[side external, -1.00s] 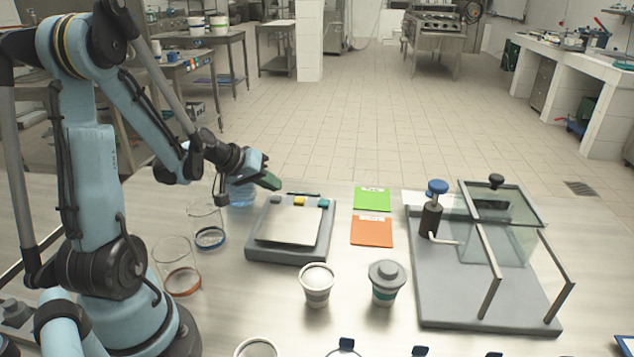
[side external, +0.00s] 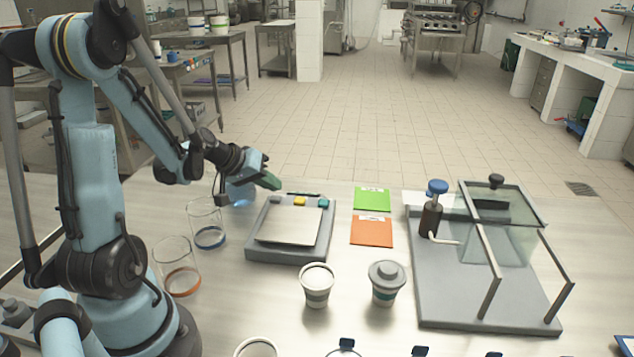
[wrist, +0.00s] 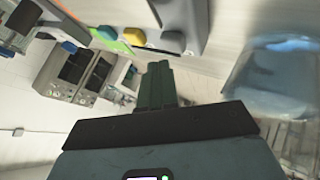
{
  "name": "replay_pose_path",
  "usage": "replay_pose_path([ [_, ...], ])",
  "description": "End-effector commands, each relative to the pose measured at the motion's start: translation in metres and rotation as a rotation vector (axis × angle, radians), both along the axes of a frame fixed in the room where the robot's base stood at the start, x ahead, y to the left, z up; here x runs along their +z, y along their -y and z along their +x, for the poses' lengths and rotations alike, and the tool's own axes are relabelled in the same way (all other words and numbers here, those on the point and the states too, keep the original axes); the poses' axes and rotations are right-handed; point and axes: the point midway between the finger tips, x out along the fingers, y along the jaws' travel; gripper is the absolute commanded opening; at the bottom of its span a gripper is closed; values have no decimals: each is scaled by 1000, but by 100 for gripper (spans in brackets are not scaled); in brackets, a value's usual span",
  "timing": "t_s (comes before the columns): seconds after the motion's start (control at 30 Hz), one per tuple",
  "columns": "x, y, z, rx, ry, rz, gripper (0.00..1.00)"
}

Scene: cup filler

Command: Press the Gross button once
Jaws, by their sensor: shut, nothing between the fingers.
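A grey scale (side external: 248,243) with a pale metal plate stands on the table. A yellow button (side external: 299,201) and a teal button (side external: 323,203) show along its far edge. The wrist view shows the teal button (wrist: 103,34), the yellow button (wrist: 134,36) and a blue-grey button (wrist: 173,42). I cannot read which is Gross. My gripper (side external: 273,184) is shut and empty, its green fingers angled down by the scale's far left corner. In the wrist view my fingertips (wrist: 158,66) lie close to the blue-grey button; I cannot tell if they touch it.
Two clear glasses (side external: 207,222) stand left of the scale. Green and orange cards (side external: 372,231) lie to its right. Two cups (side external: 317,285) stand in front. A pump and glass-panelled station (side external: 470,300) occupies the right.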

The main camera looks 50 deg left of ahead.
Motion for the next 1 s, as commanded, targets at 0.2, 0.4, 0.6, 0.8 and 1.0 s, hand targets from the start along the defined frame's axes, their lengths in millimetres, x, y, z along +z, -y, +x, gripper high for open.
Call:
replay_pose_path([
  [0.2, 0, 0, 0, 0, 0, 0, 0],
  [0.4, 0, 0, 0, 0, 0, 0, 0],
  [0.6, -5, 0, 0, 0, 0, 0, 0],
  [0.8, -9, 0, 0, 0, 0, 0, 0],
  [1.0, -9, 0, 0, 0, 0, 0, 0],
])
